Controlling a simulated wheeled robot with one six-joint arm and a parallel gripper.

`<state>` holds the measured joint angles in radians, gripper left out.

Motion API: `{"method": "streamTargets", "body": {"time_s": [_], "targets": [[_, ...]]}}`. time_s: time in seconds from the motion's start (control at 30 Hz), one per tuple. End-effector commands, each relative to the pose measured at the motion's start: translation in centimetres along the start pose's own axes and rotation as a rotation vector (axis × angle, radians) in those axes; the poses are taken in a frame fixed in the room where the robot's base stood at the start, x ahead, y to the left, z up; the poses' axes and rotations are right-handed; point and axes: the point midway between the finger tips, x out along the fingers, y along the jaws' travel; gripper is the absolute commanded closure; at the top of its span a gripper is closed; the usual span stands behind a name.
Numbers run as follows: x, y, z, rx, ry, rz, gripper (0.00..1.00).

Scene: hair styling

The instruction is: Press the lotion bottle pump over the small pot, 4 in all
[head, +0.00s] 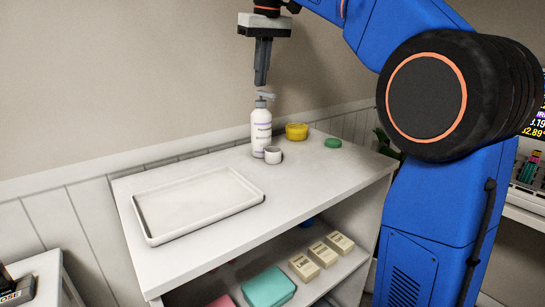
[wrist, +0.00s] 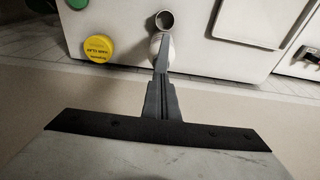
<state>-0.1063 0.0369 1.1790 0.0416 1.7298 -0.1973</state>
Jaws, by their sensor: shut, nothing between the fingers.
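The white lotion bottle (head: 261,128) stands upright on the cabinet top, with its grey pump head (head: 266,97) on top. The small pot (head: 273,155) stands in front of the bottle, close to its base; it also shows in the wrist view (wrist: 165,19) as a round opening. My gripper (head: 261,82) points straight down just above the pump head, shut and empty. A small gap seems to lie between the fingertips and the pump. In the wrist view my gripper (wrist: 162,72) hides most of the bottle (wrist: 155,45).
A white tray (head: 148,236) lies to the left on the cabinet top. A yellow tub (head: 297,131) and a green lid (head: 333,143) stand right of the bottle. The lower shelf holds a teal box (head: 268,287) and several cream boxes (head: 304,267). The wall is close behind.

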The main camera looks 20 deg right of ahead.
Motion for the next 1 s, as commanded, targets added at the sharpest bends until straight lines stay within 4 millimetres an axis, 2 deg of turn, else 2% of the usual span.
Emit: {"method": "streamTargets", "body": {"time_s": [0.27,1.0], "targets": [[0.2,0.0,0.0,0.000,0.000,0.000,1.00],[2.2,0.0,0.5,0.000,-0.002,0.000,1.00]]}}
